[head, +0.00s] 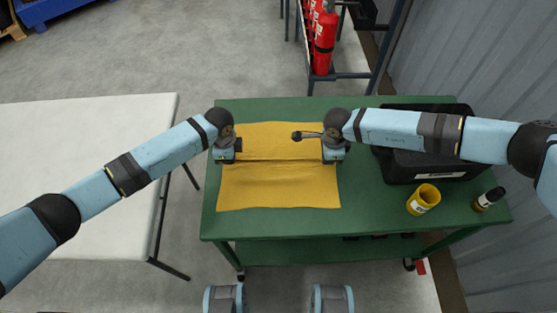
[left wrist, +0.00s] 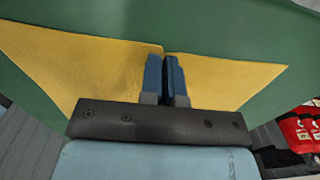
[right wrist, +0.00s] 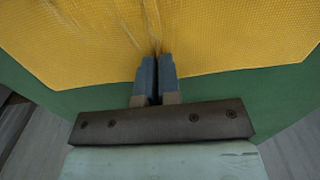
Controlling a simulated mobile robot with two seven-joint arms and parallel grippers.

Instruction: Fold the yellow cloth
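The yellow cloth (head: 280,187) lies spread on the green table (head: 370,222), with a raised crease running across it between my two grippers. My left gripper (head: 228,158) is at the cloth's left edge, and its fingers (left wrist: 165,70) are shut on the cloth there. My right gripper (head: 334,157) is at the cloth's right edge, shut on it. In the right wrist view wrinkles in the cloth spread out from my right fingertips (right wrist: 158,62). The pinched bits of cloth are hidden between the fingers.
A white table (head: 80,170) is at the left. A red extinguisher (head: 323,42) stands in a rack behind. A corrugated wall is at the right.

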